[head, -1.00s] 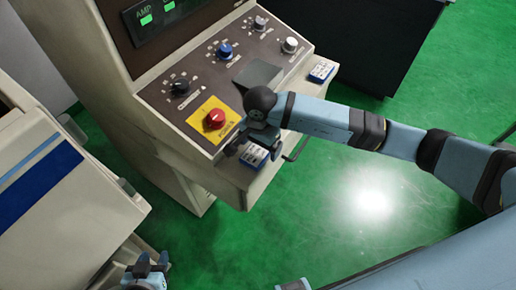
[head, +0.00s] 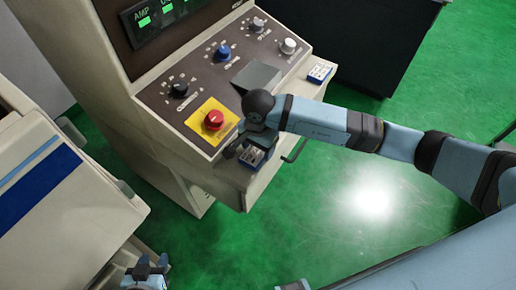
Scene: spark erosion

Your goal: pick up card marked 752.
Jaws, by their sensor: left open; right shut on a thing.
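A small blue-and-white card (head: 251,156) is at the near end of the console's front ledge, under my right gripper (head: 243,152). My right gripper is shut on this card, and its fingers and wrist hide part of it. A second blue-and-white card (head: 319,73) lies on the far end of the ledge, apart from both grippers. The print on both cards is too small to read, so I cannot tell which is marked 752. My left gripper (head: 151,264) is open and empty at the bottom left, far from both cards.
The beige console (head: 170,140) has a red stop button (head: 213,120) on a yellow plate, several knobs and a grey block (head: 257,77) close to my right wrist. A beige cabinet (head: 80,225) stands at left, a dark cabinet (head: 375,45) behind. Green floor is clear at right.

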